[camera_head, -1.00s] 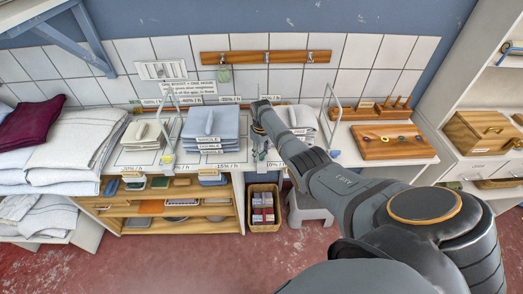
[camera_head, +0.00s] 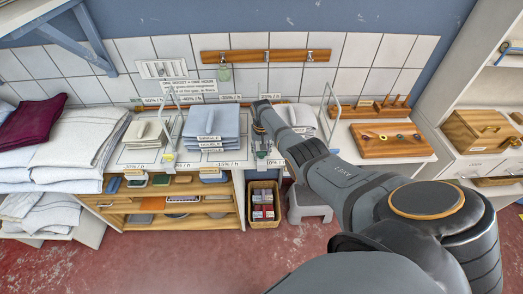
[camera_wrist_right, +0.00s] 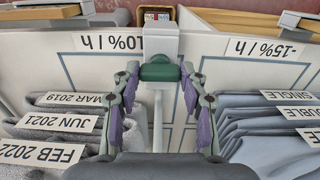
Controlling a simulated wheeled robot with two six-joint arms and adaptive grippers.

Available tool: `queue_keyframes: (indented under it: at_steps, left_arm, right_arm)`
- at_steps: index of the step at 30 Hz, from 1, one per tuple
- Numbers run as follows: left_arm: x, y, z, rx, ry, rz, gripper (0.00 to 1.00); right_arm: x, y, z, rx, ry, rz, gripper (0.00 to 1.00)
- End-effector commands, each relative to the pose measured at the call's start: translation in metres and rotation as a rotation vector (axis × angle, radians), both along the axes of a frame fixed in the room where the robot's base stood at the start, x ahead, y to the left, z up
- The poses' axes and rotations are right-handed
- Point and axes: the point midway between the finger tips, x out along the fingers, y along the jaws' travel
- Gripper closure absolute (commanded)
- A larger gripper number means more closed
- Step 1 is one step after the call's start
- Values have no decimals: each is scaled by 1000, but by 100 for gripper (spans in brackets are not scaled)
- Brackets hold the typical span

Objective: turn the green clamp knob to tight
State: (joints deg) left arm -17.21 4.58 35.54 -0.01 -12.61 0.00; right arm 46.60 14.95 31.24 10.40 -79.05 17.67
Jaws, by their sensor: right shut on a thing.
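The green clamp knob (camera_wrist_right: 160,69) sits on a pale grey clamp block (camera_wrist_right: 160,42) at the table's front edge, in the middle of the right wrist view. My right gripper (camera_wrist_right: 160,77) is shut on the knob, with one purple-padded finger at each side. In the head view my right arm reaches in from the lower right, and the gripper (camera_head: 260,138) is at the front edge between two stacks of linen. The knob is too small there to make out clearly. Whether it is tight cannot be told. My left gripper is not in view.
Folded blue linen (camera_head: 211,124) lies left of the gripper and a pale stack (camera_head: 296,117) right of it. Clear upright panels (camera_head: 334,105) stand on the table. A basket (camera_head: 264,205) and a grey stool (camera_head: 309,205) are below.

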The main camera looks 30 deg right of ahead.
Motion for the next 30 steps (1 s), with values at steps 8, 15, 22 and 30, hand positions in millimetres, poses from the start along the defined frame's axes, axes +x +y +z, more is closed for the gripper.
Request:
queue_keyframes:
  at_steps: [8, 15, 22, 30]
  left_arm:
    - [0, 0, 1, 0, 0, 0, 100]
    - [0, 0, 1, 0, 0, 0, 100]
    - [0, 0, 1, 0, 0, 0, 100]
    - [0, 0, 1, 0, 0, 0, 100]
  right_arm:
    - [1, -1, 1, -1, -4, -31, 88]
    - [2, -1, 1, -1, -4, -32, 88]
    - [1, 0, 1, -1, -4, -31, 37]
    - [0, 0, 0, -1, -1, -30, 34]
